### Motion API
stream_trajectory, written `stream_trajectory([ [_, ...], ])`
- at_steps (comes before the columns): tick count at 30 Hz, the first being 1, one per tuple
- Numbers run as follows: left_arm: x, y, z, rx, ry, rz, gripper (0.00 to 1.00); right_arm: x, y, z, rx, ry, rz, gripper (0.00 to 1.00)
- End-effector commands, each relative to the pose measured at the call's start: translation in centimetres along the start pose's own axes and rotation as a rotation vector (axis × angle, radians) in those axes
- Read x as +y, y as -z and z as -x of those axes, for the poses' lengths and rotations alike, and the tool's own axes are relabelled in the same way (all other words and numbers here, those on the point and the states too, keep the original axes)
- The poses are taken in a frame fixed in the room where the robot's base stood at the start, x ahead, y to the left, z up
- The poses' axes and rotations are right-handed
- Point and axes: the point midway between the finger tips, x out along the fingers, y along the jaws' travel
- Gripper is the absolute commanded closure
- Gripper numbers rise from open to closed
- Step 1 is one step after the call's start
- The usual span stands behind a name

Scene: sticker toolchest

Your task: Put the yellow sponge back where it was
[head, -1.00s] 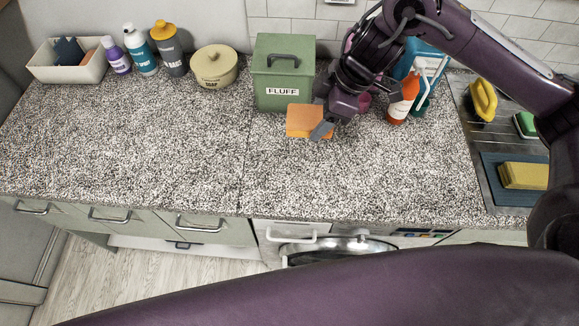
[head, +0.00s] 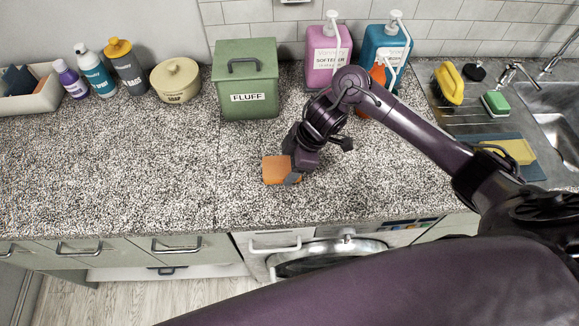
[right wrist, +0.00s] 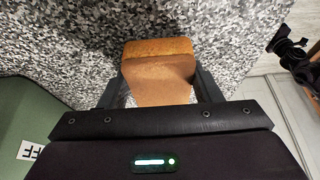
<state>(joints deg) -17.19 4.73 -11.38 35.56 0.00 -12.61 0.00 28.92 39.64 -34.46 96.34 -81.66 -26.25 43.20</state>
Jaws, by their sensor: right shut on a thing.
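My right gripper (head: 293,170) is shut on an orange-brown sponge block (head: 276,170). The sponge is in front of the green bin; I cannot tell whether it touches the counter. In the right wrist view the block (right wrist: 158,72) sits between the two fingers. A yellow sponge (head: 518,150) lies on a dark blue mat (head: 534,170) by the sink, partly hidden by my right arm and apart from the gripper.
The green FLUFF bin (head: 248,105) stands behind the held block. Pink (head: 326,55) and teal (head: 384,50) pump bottles stand at the back. A yellow brush (head: 449,84) and a green-and-white sponge (head: 496,104) are near the sink. The speckled counter (head: 130,160) is clear at left.

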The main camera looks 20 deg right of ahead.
Motion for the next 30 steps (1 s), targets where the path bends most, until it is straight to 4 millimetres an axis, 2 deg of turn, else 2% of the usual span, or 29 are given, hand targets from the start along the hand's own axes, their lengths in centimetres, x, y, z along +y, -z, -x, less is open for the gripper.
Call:
stream_trajectory([
  [3, 0.02, -0.01, -0.02, 0.000, 0.000, 0.000, 0.23, -0.01, -0.41, -0.97, 0.000, 0.000, -0.001, 0.60],
  [15, 0.35, 0.03, -0.23, 0.000, -0.004, 0.001, 0.23, 0.02, -0.60, -1.42, 0.000, -0.001, 0.001, 0.60],
  [16, 0.35, 0.03, -0.16, 0.000, -0.004, 0.001, 0.23, 0.03, -0.55, -1.32, 0.000, -0.001, 0.001, 0.38],
  [20, 0.36, 0.04, -0.15, 0.000, -0.004, 0.000, 0.23, 0.03, -0.54, -1.30, 0.000, -0.001, 0.001, 0.21],
  [30, 0.37, 0.06, 0.03, 0.000, -0.004, 0.000, 0.23, 0.05, -0.38, -0.95, 0.001, -0.002, 0.001, 0.20],
])
